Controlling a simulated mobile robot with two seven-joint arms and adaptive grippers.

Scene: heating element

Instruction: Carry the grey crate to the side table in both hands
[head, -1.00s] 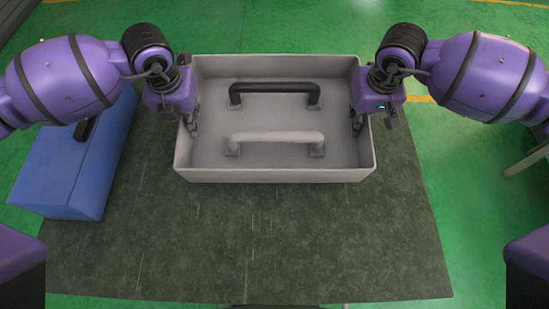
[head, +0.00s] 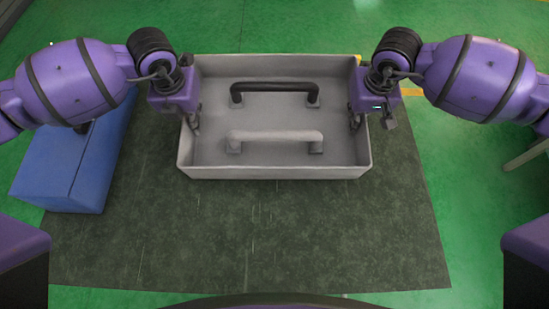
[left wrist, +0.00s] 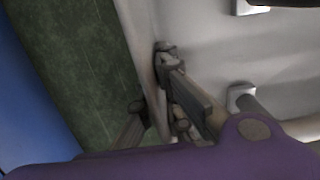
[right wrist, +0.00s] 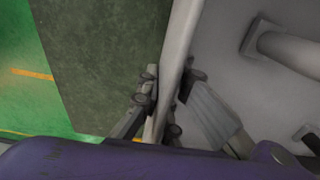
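The grey crate (head: 275,172) is an open, shallow box in the middle of the head view, over a dark mottled surface (head: 250,235); I cannot tell whether it touches that surface. My left gripper (head: 192,122) is at its left wall. In the left wrist view, the fingers sit on both sides of the crate wall (left wrist: 150,70), closed on it. My right gripper (head: 355,122) is at the right wall. In the right wrist view, its fingers pinch the wall (right wrist: 180,40) from both sides. No side table can be made out for certain.
A dark handle (head: 274,86) and a light grey handle (head: 275,136) show inside the crate. A blue box (head: 70,175) stands at the left. A pale edge of something (head: 526,156) shows at the far right.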

